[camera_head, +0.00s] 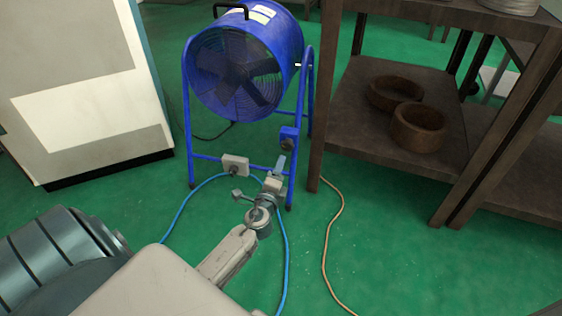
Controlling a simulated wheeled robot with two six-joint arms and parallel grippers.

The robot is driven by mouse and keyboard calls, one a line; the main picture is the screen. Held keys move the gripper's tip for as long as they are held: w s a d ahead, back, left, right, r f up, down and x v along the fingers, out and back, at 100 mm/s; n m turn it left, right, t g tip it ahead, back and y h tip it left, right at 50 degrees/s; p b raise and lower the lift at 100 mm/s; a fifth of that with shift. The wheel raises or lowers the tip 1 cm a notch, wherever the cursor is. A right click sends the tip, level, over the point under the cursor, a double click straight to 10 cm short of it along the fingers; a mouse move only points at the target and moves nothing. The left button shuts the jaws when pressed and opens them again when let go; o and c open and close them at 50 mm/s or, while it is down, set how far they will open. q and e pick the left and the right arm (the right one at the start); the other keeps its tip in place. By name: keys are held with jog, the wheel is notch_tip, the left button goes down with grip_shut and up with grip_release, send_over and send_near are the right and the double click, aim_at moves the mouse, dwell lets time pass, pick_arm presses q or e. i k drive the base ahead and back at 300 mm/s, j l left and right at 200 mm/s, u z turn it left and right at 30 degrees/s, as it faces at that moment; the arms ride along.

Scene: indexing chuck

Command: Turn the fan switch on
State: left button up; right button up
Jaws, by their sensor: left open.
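A blue drum fan (245,65) stands on the floor in a blue tube frame. A small blue box with a dark face, which looks like the fan switch (289,138), is on the frame's right leg. I cannot tell its setting. My left gripper (275,175) is open and empty in front of the frame's lower right corner. In the picture it is just below the switch, with a visible gap. It overlaps the lower crossbar, and I cannot tell whether it touches it. My right gripper is out of view.
A brown shelf (355,110) with two round wooden rings stands close on the right. A pale cabinet (85,80) stands on the left. An orange cable (328,240) crosses the green floor.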

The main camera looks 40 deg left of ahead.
aim_at(234, 170)
jog(key=u, duration=1.3)
